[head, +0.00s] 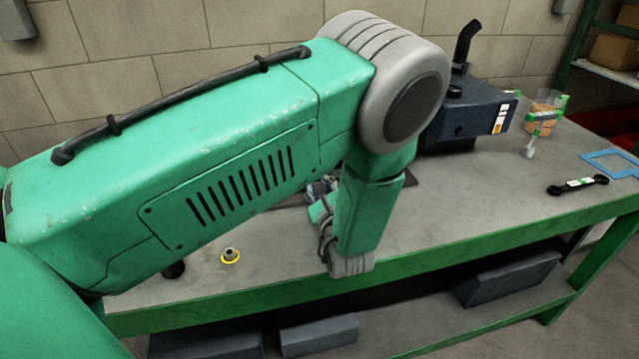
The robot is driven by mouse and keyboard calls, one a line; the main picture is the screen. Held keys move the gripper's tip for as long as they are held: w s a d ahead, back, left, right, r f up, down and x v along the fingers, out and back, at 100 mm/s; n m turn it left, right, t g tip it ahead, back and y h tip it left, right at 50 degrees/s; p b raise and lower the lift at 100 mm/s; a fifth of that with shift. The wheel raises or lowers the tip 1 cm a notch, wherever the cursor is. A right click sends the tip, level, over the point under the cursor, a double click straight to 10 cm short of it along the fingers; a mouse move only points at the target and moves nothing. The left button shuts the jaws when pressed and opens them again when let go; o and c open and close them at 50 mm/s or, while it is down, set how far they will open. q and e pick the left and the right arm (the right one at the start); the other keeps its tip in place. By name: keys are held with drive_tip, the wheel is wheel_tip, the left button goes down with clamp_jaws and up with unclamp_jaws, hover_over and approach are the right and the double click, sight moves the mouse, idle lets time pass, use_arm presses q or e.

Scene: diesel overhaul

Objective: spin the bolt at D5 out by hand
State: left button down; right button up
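My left arm comes in from the left and fills much of the head view. Its wrist bends down over the bench and back behind the forearm. A small part of what looks like my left gripper (322,187) shows beside the forearm; its fingers are mostly hidden, so I cannot tell whether they are open. No bolt and no D5 marking can be made out; the area behind my arm is hidden. My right gripper is not in view.
The bench's front right is clear.

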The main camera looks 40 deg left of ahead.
use_arm(q)
drive_tip(key=shift+n, duration=1.1)
drive_tip(key=c, duration=1.5)
unclamp_jaws()
drive_tip(key=shift+w+f, duration=0.1)
drive_tip(key=shift+w, duration=0.05)
drive_tip(key=shift+o, duration=0.2)
drive_tip(key=v, duration=1.2)
